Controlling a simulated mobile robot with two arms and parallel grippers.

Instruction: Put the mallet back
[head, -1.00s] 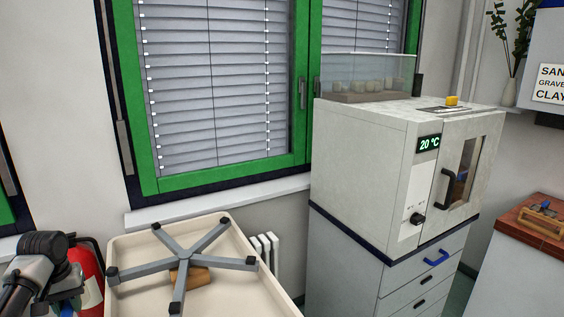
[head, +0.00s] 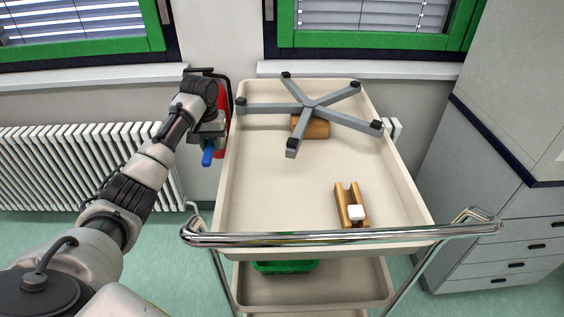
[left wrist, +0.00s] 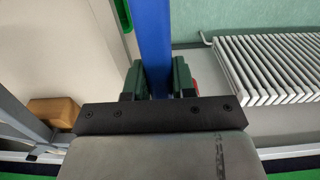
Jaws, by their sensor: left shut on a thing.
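My left gripper (head: 209,136) is beside the upper left edge of the trolley. It is shut on a blue bar, which looks like the handle of the mallet (head: 207,158); its lower end sticks out below the gripper in the head view. In the left wrist view the blue bar (left wrist: 154,35) stands between the dark green fingers (left wrist: 157,80) and runs out of the top of the picture. I cannot make out a mallet head. A wooden two-pronged holder (head: 343,206) with a white piece (head: 356,212) lies at the trolley's near right. My right gripper is not in view.
The cream trolley top (head: 270,195) is mostly clear in the middle. A grey five-legged base (head: 308,106) stands over a wooden block (head: 316,129) at its back. A chrome rail (head: 330,237) crosses its front. A red fire extinguisher (head: 223,100) is behind my gripper.

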